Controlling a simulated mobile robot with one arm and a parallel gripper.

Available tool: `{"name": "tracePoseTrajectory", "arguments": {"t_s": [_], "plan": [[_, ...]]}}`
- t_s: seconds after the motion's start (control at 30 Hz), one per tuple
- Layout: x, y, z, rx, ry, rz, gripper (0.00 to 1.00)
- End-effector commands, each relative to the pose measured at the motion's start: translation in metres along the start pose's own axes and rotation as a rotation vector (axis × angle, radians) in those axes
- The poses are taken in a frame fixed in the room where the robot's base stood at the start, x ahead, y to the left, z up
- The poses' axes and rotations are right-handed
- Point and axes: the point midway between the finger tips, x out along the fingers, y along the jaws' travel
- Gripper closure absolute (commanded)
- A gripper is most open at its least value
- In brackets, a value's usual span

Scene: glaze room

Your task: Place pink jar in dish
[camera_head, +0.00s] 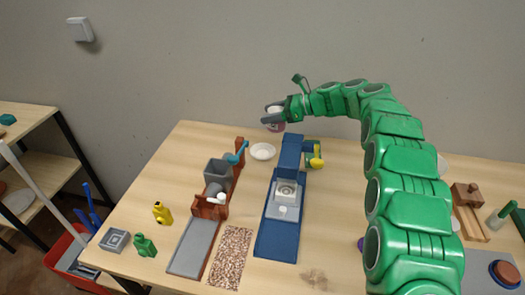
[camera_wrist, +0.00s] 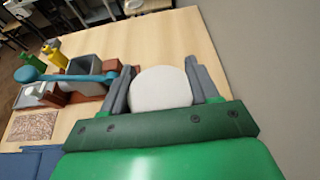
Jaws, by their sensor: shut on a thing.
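My gripper (camera_head: 272,115) is shut on the pink jar (camera_head: 277,127), above the back of the table. The jar shows a pale top and a pinkish lower part, partly hidden by the fingers. In the wrist view a whitish rounded top of the jar (camera_wrist: 161,88) sits between the two grey fingers. The white dish (camera_head: 262,151) is on the table, below and slightly left of the held jar in the head view. The dish looks empty. The jar appears apart from the dish. I cannot make out the dish in the wrist view.
A brown and grey device with a grey box (camera_head: 217,171) and blue arm stands left of the dish. A blue device (camera_head: 290,155) with a yellow part stands to the right. Yellow (camera_head: 162,213) and green (camera_head: 145,245) bottles are front left. A wall is behind.

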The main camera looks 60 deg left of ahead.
Motion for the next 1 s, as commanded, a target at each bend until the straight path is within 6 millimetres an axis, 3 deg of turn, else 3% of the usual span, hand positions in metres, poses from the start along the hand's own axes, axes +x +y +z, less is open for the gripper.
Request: {"name": "tracePoseTrajectory", "arguments": {"t_s": [0.1, 0.27, 0.6, 1.0], "plan": [[0.025, 0.007, 0.009, -0.013, -0.001, 0.036, 0.86], [0.040, 0.013, 0.012, -0.020, -0.001, 0.060, 0.86], [0.060, 0.013, -0.031, -0.023, -0.001, 0.060, 0.86], [0.072, 0.013, -0.062, -0.020, -0.001, 0.061, 0.86]]}}
